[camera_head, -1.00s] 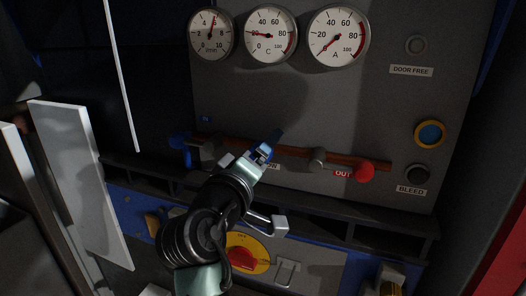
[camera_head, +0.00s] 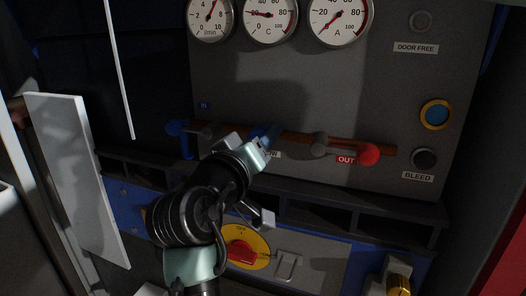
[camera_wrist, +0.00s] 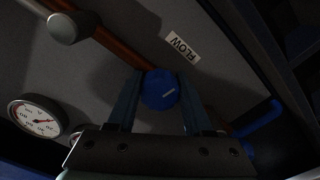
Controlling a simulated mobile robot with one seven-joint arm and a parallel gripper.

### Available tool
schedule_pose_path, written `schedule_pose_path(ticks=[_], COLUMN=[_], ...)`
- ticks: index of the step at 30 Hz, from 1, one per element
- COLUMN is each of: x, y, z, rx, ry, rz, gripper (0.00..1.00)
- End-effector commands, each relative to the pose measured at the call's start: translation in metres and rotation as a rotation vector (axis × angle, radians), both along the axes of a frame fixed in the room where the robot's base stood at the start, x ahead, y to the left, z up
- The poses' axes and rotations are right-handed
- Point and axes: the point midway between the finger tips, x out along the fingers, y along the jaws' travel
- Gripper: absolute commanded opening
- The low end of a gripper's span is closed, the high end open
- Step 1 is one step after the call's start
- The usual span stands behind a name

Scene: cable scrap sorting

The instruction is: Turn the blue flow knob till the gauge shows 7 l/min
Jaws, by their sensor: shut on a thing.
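The blue flow knob (camera_wrist: 160,88) is a round blue cap with a small pale mark, between my two fingers in the wrist view. The FLOW label (camera_wrist: 182,45) is beside it. In the head view my gripper (camera_head: 264,141) is shut on the knob, which it largely hides. The l/min gauge (camera_head: 210,18) is at the upper left of the panel, its top cut off by the frame. Its needle points up and slightly right, at about 6 as far as I can tell.
A blue IN lever (camera_head: 178,128) stands left of the knob and a red OUT knob (camera_head: 369,154) right, along a brown pipe (camera_head: 295,139). A ledge (camera_head: 320,195) runs below. A red switch on a yellow disc (camera_head: 241,252) is beneath my arm.

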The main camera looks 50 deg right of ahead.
Motion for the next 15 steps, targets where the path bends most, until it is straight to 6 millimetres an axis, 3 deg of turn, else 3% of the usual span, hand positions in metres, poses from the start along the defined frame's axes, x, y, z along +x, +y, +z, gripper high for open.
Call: schedule_pose_path(ticks=[11, 12, 15], x=[0.0002, 0.0002, 0.0002], y=[-0.0001, -0.0001, 0.0001], z=[-0.0005, -0.0005, -0.0004], rx=[0.013, 0.013, 0.012], ry=[-0.036, -0.036, -0.035], rz=[0.0, 0.0, 0.0], gripper=[0.0, 0.56, 0.74])
